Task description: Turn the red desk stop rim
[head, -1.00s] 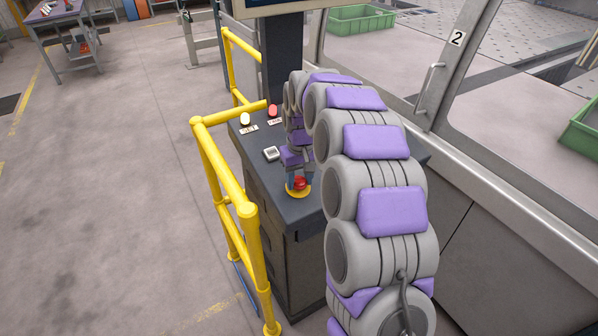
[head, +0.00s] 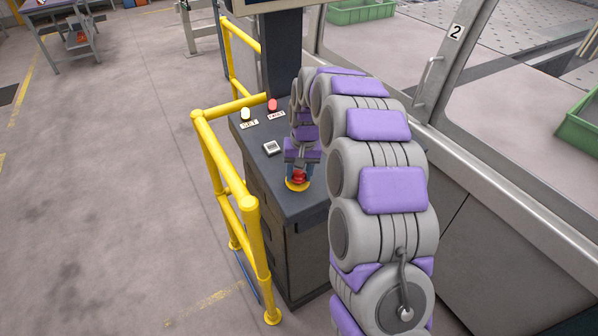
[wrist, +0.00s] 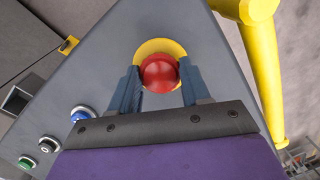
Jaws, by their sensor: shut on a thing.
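The red desk stop (head: 299,176) is a round red mushroom button on a yellow base ring (head: 294,187) near the front edge of the dark desk. In the wrist view the red stop (wrist: 160,73) sits between my two blue-grey fingers, with the yellow ring (wrist: 152,46) showing behind it. My gripper (wrist: 161,80) is shut on the stop's rim, one finger on each side. In the head view my gripper (head: 300,172) comes down on the stop from behind. The fingers hide parts of the rim.
The desk (head: 300,203) also carries a white button (head: 246,114), a red button (head: 272,105) and a small square switch (head: 271,148). Yellow railing (head: 237,190) stands close on the left. The machine's windowed wall is on the right. The floor at left is open.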

